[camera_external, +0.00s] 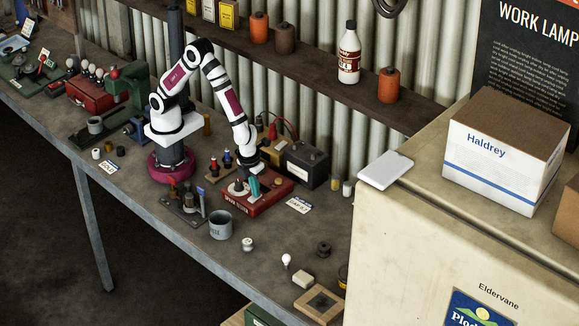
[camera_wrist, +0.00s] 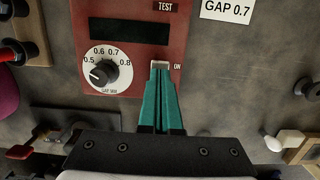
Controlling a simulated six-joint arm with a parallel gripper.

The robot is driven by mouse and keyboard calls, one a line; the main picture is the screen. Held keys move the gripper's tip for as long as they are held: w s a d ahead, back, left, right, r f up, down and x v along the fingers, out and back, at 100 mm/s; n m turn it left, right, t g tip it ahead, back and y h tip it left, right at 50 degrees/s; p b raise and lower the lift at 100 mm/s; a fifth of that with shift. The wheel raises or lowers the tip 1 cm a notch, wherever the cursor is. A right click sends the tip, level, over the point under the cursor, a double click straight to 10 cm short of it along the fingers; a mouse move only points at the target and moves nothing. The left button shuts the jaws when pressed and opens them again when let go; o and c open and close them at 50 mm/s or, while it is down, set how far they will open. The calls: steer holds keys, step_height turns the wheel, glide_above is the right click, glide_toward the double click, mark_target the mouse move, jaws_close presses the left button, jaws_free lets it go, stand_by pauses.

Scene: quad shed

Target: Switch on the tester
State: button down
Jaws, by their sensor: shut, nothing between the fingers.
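The tester is a red box (camera_external: 262,202) on the bench; in the wrist view its red panel (camera_wrist: 180,50) carries a dark display (camera_wrist: 130,30) and a white dial (camera_wrist: 107,66) marked 0.5 to 0.8. The dial's dark knob (camera_wrist: 101,73) appears to point to the upper left. A pale switch (camera_wrist: 160,65) beside the word ON is partly hidden by my fingertips. My gripper (camera_wrist: 160,75), with teal fingers, is shut and empty with its tips at that switch; contact cannot be told. It also shows over the tester in the external view (camera_external: 254,190).
A GAP 0.7 card (camera_external: 298,205) lies right of the tester. A dark battery (camera_external: 305,165) stands behind it. A grey mug (camera_external: 221,225) and a small lever stand (camera_external: 185,207) are in front. A tall beige cabinet (camera_external: 440,220) bounds the right.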

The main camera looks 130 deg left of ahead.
mark_target(253, 198)
steer(key=shift+d, duration=0.45)
step_height(253, 198, up, 14)
steer(key=d, duration=0.2)
steer(key=shift+a, duration=0.1)
steer(key=shift+a, duration=0.75)
steer(key=f, duration=0.4)
steer(key=a+f, duration=0.1)
steer(key=f, duration=0.4)
steer(key=a+f, duration=0.1)
steer(key=f, duration=0.3)
steer(key=shift+f, duration=0.4)
